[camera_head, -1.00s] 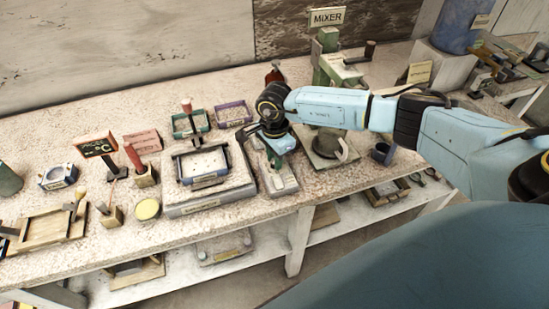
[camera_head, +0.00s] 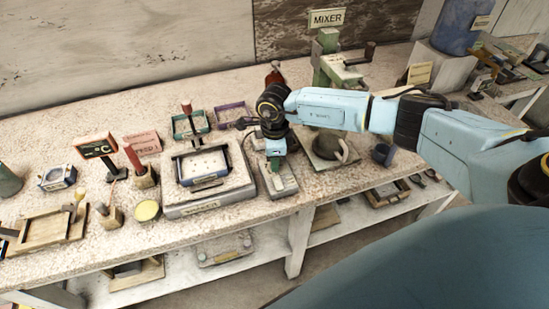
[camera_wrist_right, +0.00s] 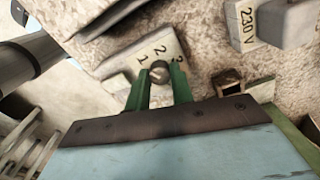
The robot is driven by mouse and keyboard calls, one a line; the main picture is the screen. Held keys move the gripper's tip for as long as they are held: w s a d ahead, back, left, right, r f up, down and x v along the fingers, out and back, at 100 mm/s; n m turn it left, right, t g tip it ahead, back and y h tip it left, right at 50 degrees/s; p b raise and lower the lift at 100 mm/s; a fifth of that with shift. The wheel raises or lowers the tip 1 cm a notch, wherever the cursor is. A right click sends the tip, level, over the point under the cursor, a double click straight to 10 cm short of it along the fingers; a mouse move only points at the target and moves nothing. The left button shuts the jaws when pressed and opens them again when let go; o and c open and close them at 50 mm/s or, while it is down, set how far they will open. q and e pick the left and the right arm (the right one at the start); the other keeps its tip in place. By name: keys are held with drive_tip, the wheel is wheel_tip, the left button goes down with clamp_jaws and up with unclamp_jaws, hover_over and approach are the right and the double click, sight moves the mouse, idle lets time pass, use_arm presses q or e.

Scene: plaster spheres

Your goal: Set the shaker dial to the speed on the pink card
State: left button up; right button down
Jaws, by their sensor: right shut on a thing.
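The pink card (camera_head: 143,143) stands at the back left of the bench; its writing is too small to read surely. The shaker (camera_head: 205,180) is a pale box with a framed tray on top. To its right is a small pale control box (camera_head: 284,184). In the right wrist view, the box face (camera_wrist_right: 165,44) carries the numerals 1, 2 and 3 around a round dial (camera_wrist_right: 159,72). My right gripper (camera_head: 275,166) is over the box; its green fingers (camera_wrist_right: 158,80) are shut on the dial. The dial's setting is unclear. My left gripper is out of view.
A green mixer (camera_head: 328,75) stands behind my right arm, with a dark cup (camera_head: 383,153) to its right. The front bench edge is close.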

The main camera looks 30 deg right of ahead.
idle(0.3)
drive_tip(key=c, duration=1.2)
unclamp_jaws()
drive_tip(key=shift+r, duration=0.1)
wheel_tip(320, 180, up, 13)
drive_tip(key=shift+r, duration=0.15)
